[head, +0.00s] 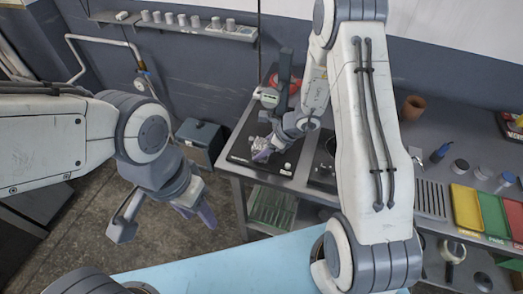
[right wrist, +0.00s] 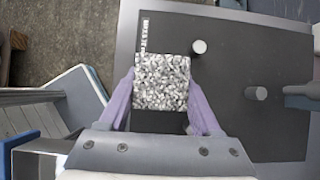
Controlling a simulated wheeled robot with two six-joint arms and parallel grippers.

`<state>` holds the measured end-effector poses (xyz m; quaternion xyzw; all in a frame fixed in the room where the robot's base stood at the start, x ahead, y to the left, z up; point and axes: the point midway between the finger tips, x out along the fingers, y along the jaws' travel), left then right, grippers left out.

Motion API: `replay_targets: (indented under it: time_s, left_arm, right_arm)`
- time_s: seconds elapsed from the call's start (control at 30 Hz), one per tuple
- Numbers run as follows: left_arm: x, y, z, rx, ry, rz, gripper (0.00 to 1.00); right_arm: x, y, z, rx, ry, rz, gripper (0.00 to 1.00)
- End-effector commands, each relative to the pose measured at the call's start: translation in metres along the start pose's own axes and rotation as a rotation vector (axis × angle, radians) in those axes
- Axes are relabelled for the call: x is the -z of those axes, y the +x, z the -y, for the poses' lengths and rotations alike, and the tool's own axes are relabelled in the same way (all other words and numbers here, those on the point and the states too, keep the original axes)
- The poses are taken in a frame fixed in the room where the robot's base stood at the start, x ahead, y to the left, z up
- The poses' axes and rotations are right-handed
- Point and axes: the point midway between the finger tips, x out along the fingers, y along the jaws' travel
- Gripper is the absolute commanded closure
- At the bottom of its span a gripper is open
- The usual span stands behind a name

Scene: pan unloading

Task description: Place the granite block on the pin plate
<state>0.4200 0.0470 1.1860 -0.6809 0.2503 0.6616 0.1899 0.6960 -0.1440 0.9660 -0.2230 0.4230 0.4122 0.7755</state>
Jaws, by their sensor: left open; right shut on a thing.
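The granite block (right wrist: 162,82) is a black-and-white speckled cube. In the right wrist view it sits between the purple fingers of my right gripper (right wrist: 165,100), which is shut on it. The pin plate (right wrist: 225,130) is a dark plate with short light pins, and the block is over its left part in that view. I cannot tell whether block and plate touch. In the head view my right gripper (head: 262,150) is over the pin plate (head: 238,152), near its front edge, and mostly covers the block. My left gripper (head: 160,218) is open and empty, over the floor left of the bench.
The bench holds a brown cup (head: 413,107), several small jars and a yellow tray (head: 466,207), with green and red trays beside it. A wall shelf (head: 185,28) carries several grey cups. A dark box (head: 200,142) stands on the floor left of the bench.

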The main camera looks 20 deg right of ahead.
Motion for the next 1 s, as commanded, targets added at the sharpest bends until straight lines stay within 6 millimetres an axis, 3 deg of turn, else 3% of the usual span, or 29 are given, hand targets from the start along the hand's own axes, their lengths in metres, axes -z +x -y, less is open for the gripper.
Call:
replay_targets:
  time_s: [0.53, 0.57, 0.6, 1.0]
  left_arm:
    - [-0.0002, 0.0041, 0.0003, 0.0, 0.001, 0.0, 0.5]
    - [-0.0001, 0.0024, 0.0002, 0.0, 0.0, 0.0, 0.5]
    - [-0.0001, 0.002, 0.0001, 0.0, 0.0, 0.0, 0.5]
    - [0.0002, -0.0025, -0.0002, 0.0, 0.0, 0.0, 0.5]
  right_arm:
    - [0.007, 0.0133, 0.0005, 0.001, -0.004, 0.003, 1.0]
    - [0.0068, 0.0122, 0.0, 0.0, -0.003, 0.001, 0.24]
    - [0.0067, 0.012, 0.0, 0.0, -0.003, 0.001, 0.08]
    - [0.0051, 0.0085, 0.0001, 0.0, -0.001, 0.001, 0.05]
